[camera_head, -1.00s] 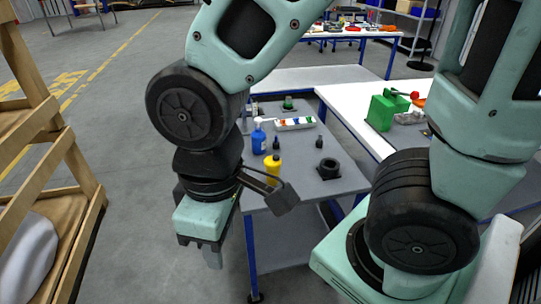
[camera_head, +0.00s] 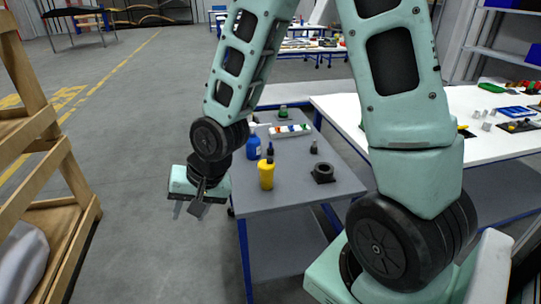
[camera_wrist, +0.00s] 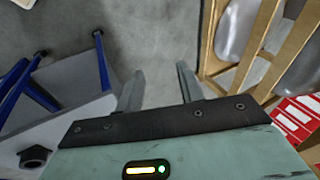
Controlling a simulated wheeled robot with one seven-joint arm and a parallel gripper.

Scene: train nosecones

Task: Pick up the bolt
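No bolt can be made out with certainty. A black, nut-like part with a hole (camera_head: 323,172) sits on the grey table (camera_head: 290,197) near its right front. A dark hexagonal part also shows at the left edge of the wrist view (camera_wrist: 35,156). A small dark upright piece (camera_head: 314,147) stands behind the nut-like part; it is too small to identify. My gripper (camera_head: 187,209) hangs left of the grey table, over the floor. In the wrist view its two fingers (camera_wrist: 160,72) are apart with only floor between them.
A yellow bottle (camera_head: 266,174), a blue bottle (camera_head: 253,146) and a white tray with coloured items (camera_head: 290,130) stand on the grey table. A white workbench (camera_head: 480,140) adjoins at right. A wooden rack (camera_head: 60,175) stands at left. Open floor lies between rack and table.

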